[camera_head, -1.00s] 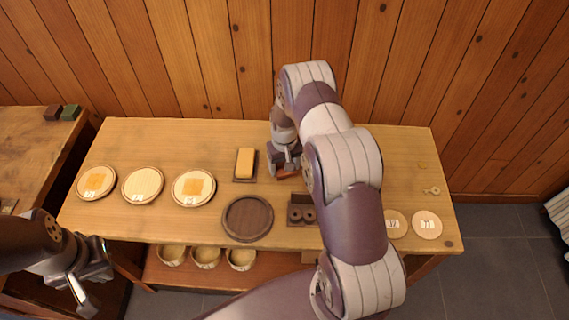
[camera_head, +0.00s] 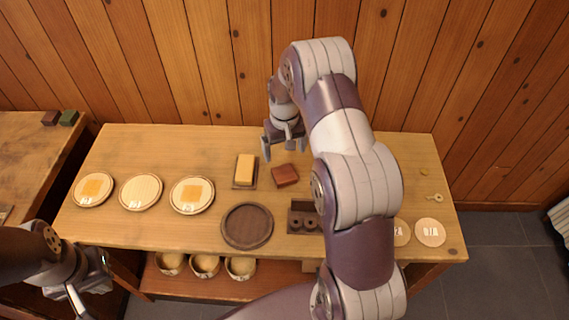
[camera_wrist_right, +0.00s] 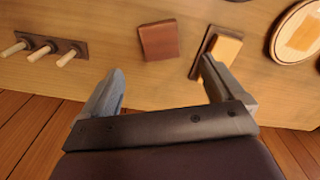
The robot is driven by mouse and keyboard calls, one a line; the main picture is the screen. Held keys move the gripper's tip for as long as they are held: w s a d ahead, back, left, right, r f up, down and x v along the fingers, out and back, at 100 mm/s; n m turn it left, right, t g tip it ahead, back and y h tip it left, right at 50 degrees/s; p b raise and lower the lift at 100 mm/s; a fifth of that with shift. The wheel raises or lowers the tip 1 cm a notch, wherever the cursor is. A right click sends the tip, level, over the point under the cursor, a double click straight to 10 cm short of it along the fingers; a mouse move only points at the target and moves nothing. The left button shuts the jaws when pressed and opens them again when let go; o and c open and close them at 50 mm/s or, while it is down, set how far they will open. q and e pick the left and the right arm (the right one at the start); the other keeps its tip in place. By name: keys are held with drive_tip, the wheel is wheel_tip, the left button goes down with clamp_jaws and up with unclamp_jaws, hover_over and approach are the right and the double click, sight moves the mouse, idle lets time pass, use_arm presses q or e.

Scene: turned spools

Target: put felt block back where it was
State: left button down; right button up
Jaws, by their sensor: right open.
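A reddish-brown block (camera_head: 285,175), which looks to be the felt block, lies on the wooden table right of a yellow block (camera_head: 246,168) on a small dark tray (camera_head: 238,187). In the right wrist view the reddish-brown block (camera_wrist_right: 158,41) sits beyond the fingertips, untouched. My right gripper (camera_head: 283,150) is open and empty, behind and above that block; its two fingers are spread in the wrist view (camera_wrist_right: 162,75). My left gripper (camera_head: 88,291) is at the lower left, off the table, empty as far as I see; its jaw gap is unclear.
Three round plates (camera_head: 140,191) stand at left, a dark round tray (camera_head: 247,226) at front centre. A dark holder with spools (camera_head: 303,221) is partly behind my right arm. A rack of pale pegs (camera_wrist_right: 42,47) shows in the wrist view. Bowls (camera_head: 205,265) sit on the lower shelf.

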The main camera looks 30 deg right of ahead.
drive_tip(key=s+a+r, duration=0.3)
drive_tip(key=s+a, duration=0.1)
drive_tip(key=s, duration=0.2)
drive_tip(key=s+a+r+n+t, duration=0.1)
drive_tip(key=s+a+r, duration=0.3)
drive_tip(key=s, duration=0.2)
drive_tip(key=s+a+r+n, duration=0.1)
drive_tip(key=s+a+r, duration=0.2)
drive_tip(key=s, duration=0.4)
drive_tip(key=shift+a+r, duration=0.15)
drive_tip(key=shift+a, duration=0.35)
drive_tip(key=shift+s, duration=0.25)
drive_tip(key=shift+w, duration=0.1)
